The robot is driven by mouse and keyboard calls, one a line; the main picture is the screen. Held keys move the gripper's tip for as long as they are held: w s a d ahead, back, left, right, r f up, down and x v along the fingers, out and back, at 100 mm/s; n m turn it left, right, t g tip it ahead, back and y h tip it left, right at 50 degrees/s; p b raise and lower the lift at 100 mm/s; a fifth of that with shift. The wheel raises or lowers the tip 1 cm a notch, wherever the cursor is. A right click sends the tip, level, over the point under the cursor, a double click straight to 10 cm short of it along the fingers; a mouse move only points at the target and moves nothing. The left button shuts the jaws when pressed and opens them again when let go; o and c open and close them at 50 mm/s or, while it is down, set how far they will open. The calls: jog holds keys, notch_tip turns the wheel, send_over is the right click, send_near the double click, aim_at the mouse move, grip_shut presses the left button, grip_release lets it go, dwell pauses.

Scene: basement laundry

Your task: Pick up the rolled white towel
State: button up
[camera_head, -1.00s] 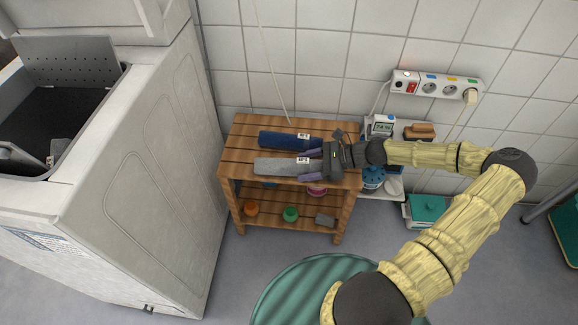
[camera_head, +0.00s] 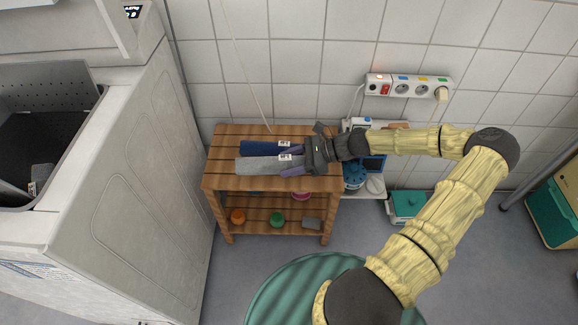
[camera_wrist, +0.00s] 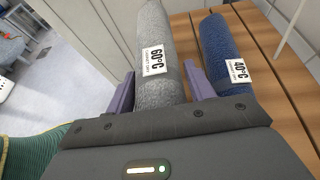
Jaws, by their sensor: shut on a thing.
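The rolled towel looks light grey rather than pure white and carries a white 60°C tag. It shows above the wooden shelf's top in the head view (camera_head: 262,166) and between my fingers in the wrist view (camera_wrist: 153,52). My gripper (camera_head: 288,163) is shut on it near its right end, one purple finger on each long side (camera_wrist: 162,90). The towel is level and seems raised a little off the slats. Its near end is hidden by my gripper in the wrist view.
A blue rolled towel (camera_head: 257,147) with a 40°C tag lies close behind, on the wooden shelf (camera_head: 222,180). A washing machine (camera_head: 140,190) stands at left, a tiled wall behind. A blue-lidded container (camera_head: 354,176) stands right of the shelf. Small items sit on the lower shelf.

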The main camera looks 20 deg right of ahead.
notch_tip(320, 180, up, 5)
jog(key=shift+r+p, duration=0.2)
jog(key=shift+p, duration=0.65)
